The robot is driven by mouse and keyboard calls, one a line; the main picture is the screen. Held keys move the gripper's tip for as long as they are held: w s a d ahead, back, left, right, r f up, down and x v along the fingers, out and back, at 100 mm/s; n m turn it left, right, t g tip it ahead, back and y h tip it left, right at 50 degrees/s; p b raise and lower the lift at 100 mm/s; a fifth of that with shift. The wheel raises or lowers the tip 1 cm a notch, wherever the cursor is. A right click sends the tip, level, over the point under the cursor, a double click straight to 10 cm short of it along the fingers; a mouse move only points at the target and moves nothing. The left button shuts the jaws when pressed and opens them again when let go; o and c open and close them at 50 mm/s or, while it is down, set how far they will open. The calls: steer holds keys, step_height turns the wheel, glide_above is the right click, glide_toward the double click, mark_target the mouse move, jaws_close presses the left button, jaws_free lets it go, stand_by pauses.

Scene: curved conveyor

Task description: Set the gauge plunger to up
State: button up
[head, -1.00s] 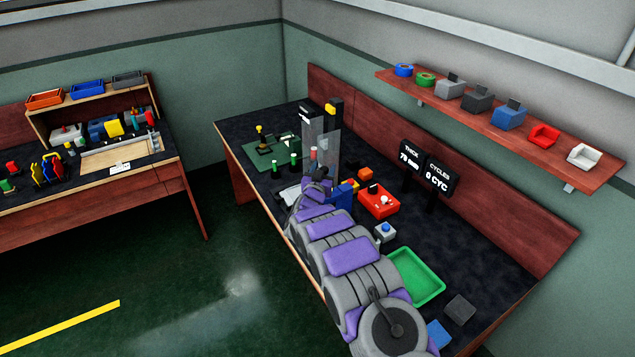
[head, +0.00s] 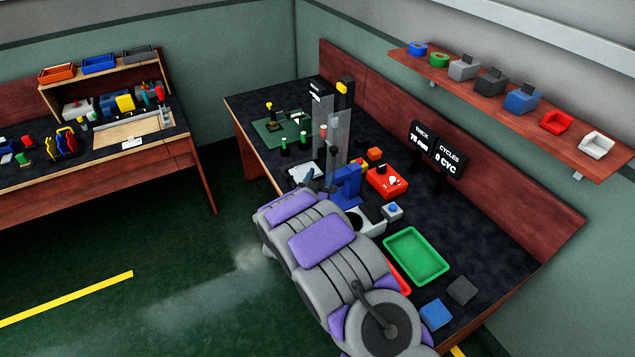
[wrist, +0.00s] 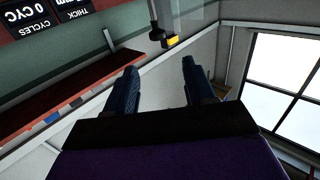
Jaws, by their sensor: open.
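A blue upright stand (head: 346,186) stands on the right bench, partly behind my arm. It may be the gauge, but I cannot make out its plunger or whether that is up or down. The thickness display (head: 421,137) stands at the back of the bench and also shows upside down in the wrist view (wrist: 77,12). My gripper (wrist: 159,66) is open in the wrist view, with its two dark fingers apart and nothing between them.
Clear panels (head: 338,135) and a tall black post with a yellow block (head: 343,88) rise behind the stand. A red box (head: 386,183), a blue button (head: 393,209) and a green tray (head: 417,256) lie right of it. A shelf (head: 465,95) runs along the wall.

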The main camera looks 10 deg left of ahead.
steer(key=shift+s+a+f, duration=0.15)
steer(key=shift+s+a, duration=0.05)
steer(key=shift+s, duration=0.9)
steer(key=s+d+r+n+g+y, duration=0.1)
steer(key=s+d+r+g+y, duration=0.3)
steer(key=s+d+r+g, duration=0.65)
steer(key=s+d+g, duration=0.1)
steer(key=s, duration=1.1)
steer(key=s+d+r+g, duration=0.2)
steer(key=s+d+g, duration=0.2)
steer(key=s, duration=1.1)
steer(key=s+d+r+n+g, duration=0.1)
steer(key=s+d+r+g, duration=0.2)
steer(key=s, duration=1.1)
steer(key=d+g, duration=0.1)
steer(key=d, duration=0.1)
steer(key=shift+s+d+h, duration=0.3)
steer(key=shift+s+d, duration=0.05)
steer(key=shift+r, duration=0.1)
